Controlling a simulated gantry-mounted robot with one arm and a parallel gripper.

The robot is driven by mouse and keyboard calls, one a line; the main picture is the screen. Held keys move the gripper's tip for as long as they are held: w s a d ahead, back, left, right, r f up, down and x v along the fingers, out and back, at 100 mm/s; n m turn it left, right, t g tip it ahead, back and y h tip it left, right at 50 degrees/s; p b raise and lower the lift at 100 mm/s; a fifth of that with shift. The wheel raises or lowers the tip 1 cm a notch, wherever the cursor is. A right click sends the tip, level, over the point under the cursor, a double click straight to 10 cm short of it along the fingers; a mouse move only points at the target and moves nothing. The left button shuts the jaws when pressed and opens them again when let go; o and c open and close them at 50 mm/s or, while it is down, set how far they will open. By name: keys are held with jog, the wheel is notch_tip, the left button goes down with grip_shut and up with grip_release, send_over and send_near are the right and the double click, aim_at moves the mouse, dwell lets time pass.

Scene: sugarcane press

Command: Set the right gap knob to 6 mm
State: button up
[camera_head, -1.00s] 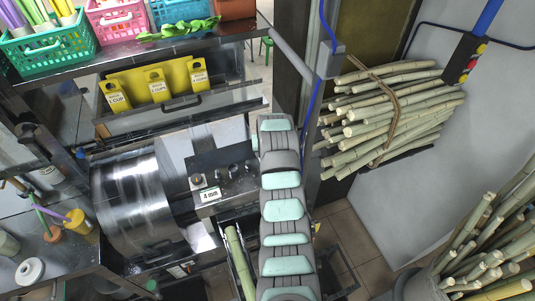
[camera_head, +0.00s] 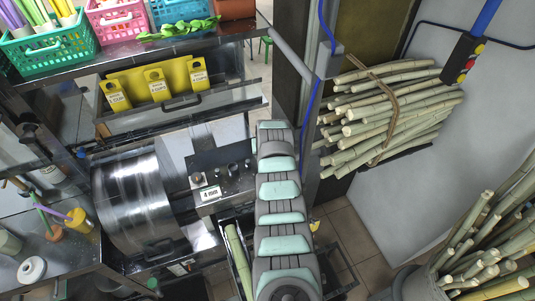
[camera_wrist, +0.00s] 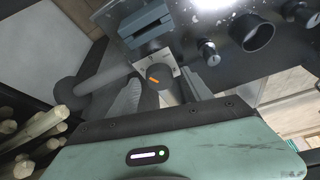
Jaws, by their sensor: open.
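In the wrist view a dark round knob (camera_wrist: 157,75) with an orange pointer mark sits on a pale dial plate. The dial's markings are too small to read. My gripper (camera_wrist: 160,90) is open, with grey fingers on either side near this knob; I cannot tell if they touch it. In the head view a white label (camera_head: 210,193) on the press panel reads 4 mm. A small knob on a pale plate (camera_head: 197,179) shows just above the label. My arm hides the right end of the panel and my gripper there.
The dark control panel (camera_head: 222,160) carries several other knobs, and a larger round control (camera_wrist: 258,34) shows in the wrist view. A shiny metal drum (camera_head: 135,200) lies left of it. Bundled sugarcane (camera_head: 385,115) rests at the right. A grey bar (camera_wrist: 100,78) runs close left.

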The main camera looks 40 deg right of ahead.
jog(key=shift+c, duration=0.6)
grip_shut()
jog(key=shift+w+a+f+m+h+b, duration=0.15)
jog(key=shift+m+h+b, duration=0.15)
jog(key=shift+m+b, duration=0.5)
jog(key=shift+f+m+g+h+b, duration=0.2)
jog(key=shift+m+g+h+b, duration=0.15)
jog(key=shift+m+b, duration=0.8)
jog(key=shift+r+m+g+b, duration=0.3)
jog(key=shift+m+b, duration=0.15)
jog(key=shift+b, duration=0.1)
jog(key=shift+o, duration=0.6)
grip_release()
